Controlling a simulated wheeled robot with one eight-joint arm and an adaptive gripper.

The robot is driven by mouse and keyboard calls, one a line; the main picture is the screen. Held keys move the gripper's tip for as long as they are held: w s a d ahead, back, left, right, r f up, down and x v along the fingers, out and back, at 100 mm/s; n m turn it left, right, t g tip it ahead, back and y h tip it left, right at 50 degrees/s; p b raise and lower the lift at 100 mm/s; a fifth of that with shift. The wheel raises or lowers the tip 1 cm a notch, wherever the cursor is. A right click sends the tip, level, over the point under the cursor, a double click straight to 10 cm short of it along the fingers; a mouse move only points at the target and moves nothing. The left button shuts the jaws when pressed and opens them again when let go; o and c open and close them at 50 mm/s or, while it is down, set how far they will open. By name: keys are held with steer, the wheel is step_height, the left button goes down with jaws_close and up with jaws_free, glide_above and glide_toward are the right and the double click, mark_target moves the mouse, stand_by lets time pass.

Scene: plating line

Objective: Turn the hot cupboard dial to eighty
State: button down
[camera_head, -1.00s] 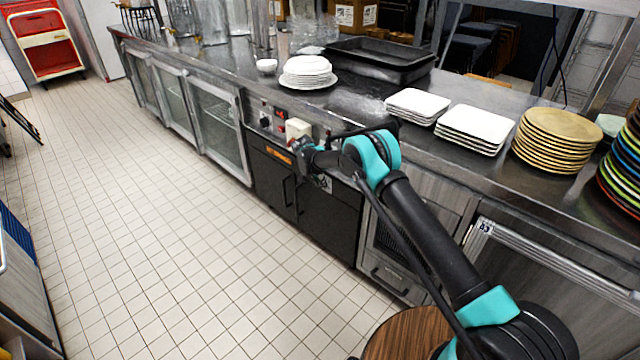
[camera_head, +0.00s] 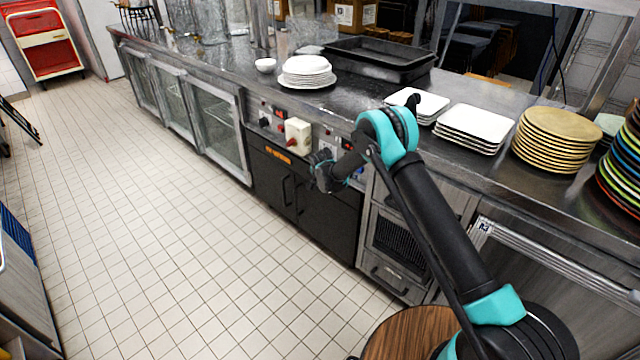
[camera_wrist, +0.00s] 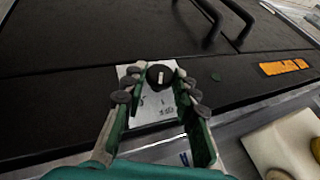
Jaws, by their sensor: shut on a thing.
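The plate is on the black front of the hot cupboard (camera_head: 278,187). In the wrist view my gripper (camera_wrist: 158,80) has one finger on each side of the knob and is shut on it. The pale mark runs roughly up and down in that view. The plate's numbers are too small to read. In the head view my gripper (camera_head: 322,172) is at the cupboard front and hides the dial.
An orange label (camera_head: 278,155) is on the cupboard front. Plate stacks (camera_head: 308,74) and a black tray (camera_head: 375,62) stand on the counter above. The tiled floor (camera_head: 160,240) is clear.

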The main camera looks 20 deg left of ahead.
steer(key=shift+s+d+f+m+t+y, duration=0.15)
steer(key=shift+m+t+y, duration=0.3)
steer(key=shift+t+y, duration=0.65)
steer(key=shift+d+f+m+t+y, duration=0.2)
steer(key=shift+m+t+y, duration=0.25)
steer(key=shift+y, duration=1.1)
steer(key=shift+s+d+f+m+t+y, duration=0.15)
steer(key=shift+m+t+y, duration=0.25)
steer(key=shift+t+y, duration=0.7)
steer(key=shift+w+f+y, duration=0.1)
steer(key=shift+y, duration=0.25)
steer(key=c, duration=1.2)
jaws_free()
step_height(320, 180, up, 10)
steer(key=shift+r, duration=0.1)
